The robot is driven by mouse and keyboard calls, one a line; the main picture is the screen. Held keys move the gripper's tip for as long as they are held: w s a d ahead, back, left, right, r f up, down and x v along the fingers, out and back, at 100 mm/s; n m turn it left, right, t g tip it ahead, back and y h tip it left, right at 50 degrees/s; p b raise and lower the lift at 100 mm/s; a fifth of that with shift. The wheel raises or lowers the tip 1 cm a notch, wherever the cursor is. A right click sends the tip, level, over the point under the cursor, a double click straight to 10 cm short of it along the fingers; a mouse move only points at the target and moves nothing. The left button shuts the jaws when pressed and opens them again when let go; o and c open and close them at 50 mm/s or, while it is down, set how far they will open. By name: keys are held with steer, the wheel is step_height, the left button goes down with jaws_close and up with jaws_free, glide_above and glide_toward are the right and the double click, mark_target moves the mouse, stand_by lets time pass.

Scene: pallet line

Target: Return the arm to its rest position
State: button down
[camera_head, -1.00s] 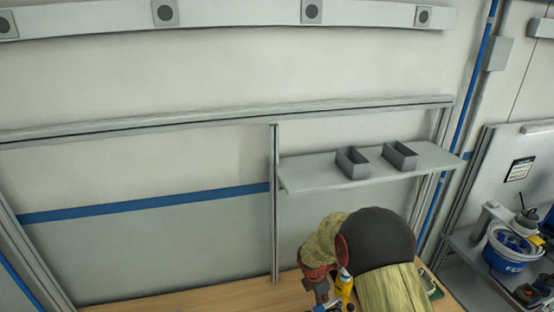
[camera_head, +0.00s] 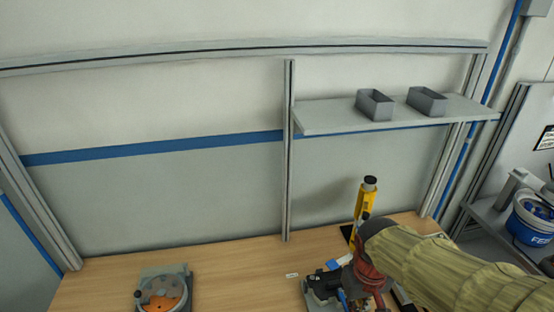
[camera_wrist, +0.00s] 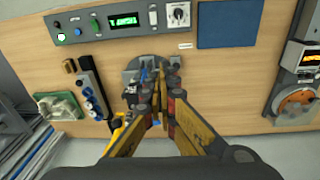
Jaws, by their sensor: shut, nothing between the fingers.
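My gripper (camera_wrist: 160,85) shows in the wrist view with its yellow and dark fingers drawn together and nothing held between them. It is over the wooden workbench (camera_wrist: 225,75), in front of a grey fixture (camera_wrist: 132,76) that the fingers partly hide. In the head view my arm reaches in from the lower right in a khaki sleeve. My fingertips cannot be made out clearly there.
A fixture with an orange disc (camera_head: 165,292) sits on the bench at left. A yellow upright tool (camera_head: 364,203) stands behind my arm. Two grey bins (camera_head: 375,106) (camera_head: 427,101) are on the shelf (camera_head: 330,117). The bench between the fixtures is mostly clear.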

steer(key=s+f+m+t+b, duration=0.1)
steer(key=s+f+t+b, duration=0.2)
steer(key=s+b, duration=0.4)
steer(key=t+b, duration=0.1)
steer(key=b, duration=0.5)
steer(key=shift+d+m+t, duration=0.2)
steer(key=shift+m+t, duration=0.1)
steer(key=shift+t, duration=0.1)
steer(key=c, duration=2.6)
jaws_free()
